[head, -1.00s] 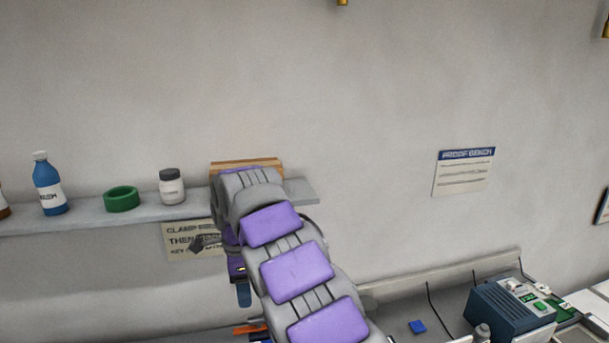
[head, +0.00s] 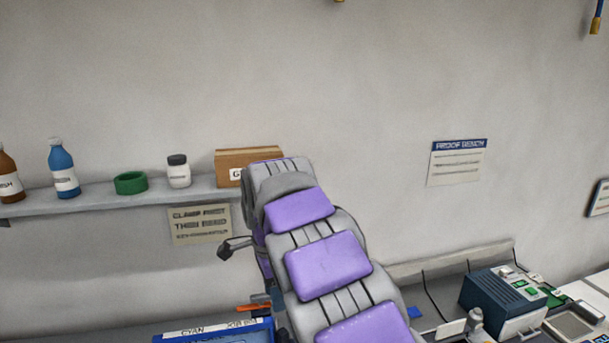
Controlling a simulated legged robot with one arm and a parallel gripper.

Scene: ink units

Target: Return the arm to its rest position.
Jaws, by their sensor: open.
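My arm, with grey links and purple pads, rises from the bottom centre and folds over at its top in front of the shelf. Only a small dark grey part of my gripper (head: 234,246) shows, sticking out to the left from behind the arm. The rest of the gripper is hidden behind the arm's links. I see nothing held at the part that shows.
The wall shelf (head: 100,203) bears a brown bottle (head: 10,175), a blue bottle (head: 62,170), a green ring (head: 131,183), a white jar (head: 178,172) and a cardboard box (head: 232,165). A blue tray labelled cyan (head: 225,333) is below. A teal machine (head: 492,300) stands at right.

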